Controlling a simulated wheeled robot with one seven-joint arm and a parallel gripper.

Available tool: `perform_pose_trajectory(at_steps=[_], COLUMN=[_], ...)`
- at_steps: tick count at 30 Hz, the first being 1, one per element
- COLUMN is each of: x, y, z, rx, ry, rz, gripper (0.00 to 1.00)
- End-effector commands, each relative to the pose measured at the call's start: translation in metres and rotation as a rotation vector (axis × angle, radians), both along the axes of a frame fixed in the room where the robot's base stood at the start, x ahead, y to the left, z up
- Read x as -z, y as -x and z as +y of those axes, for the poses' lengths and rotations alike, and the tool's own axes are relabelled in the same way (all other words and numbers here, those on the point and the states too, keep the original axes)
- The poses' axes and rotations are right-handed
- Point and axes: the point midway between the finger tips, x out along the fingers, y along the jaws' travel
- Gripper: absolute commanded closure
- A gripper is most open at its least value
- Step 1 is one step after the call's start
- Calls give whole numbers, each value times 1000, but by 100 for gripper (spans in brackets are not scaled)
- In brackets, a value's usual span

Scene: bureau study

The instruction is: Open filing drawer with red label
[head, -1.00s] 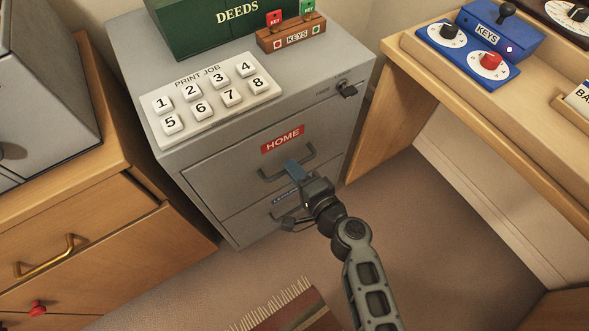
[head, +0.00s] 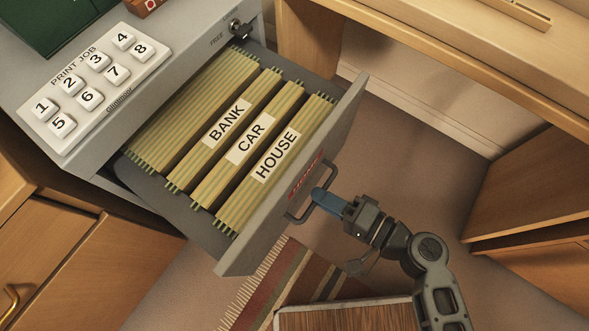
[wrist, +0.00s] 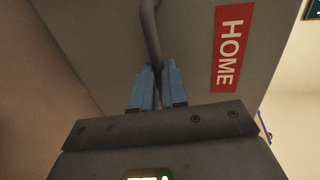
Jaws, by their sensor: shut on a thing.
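The filing drawer with the red HOME label stands pulled out of the grey cabinet (head: 88,158). Its front panel (head: 262,235) faces me. The red label (head: 306,172) is seen steeply in the head view and plainly in the wrist view (wrist: 232,48). Inside are hanging files marked BANK, CAR and HOUSE (head: 277,155). My gripper (head: 322,199) is at the drawer's dark bar handle (head: 298,214). In the wrist view its blue fingers (wrist: 158,88) are shut on the handle (wrist: 152,40), with the label to the right.
A PRINT JOB keypad (head: 92,80) and a green box (head: 60,20) sit on the cabinet top. A lock with a key (head: 237,27) is at its corner. A striped rug (head: 300,275) and a wooden surface (head: 345,315) lie in front. A desk (head: 430,40) stands at the right.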

Motion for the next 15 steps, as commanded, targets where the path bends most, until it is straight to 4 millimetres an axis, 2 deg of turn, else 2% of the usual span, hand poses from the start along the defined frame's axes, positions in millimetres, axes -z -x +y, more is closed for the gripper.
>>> perform_pose_trajectory(at_steps=[1, 6, 15], x=[2, 1, 1], y=[8, 25, 37], z=[-11, -33, -48], rx=[6, 2, 1], ry=[1, 1, 2], rz=[3, 2, 1], gripper=[100, 100, 100])
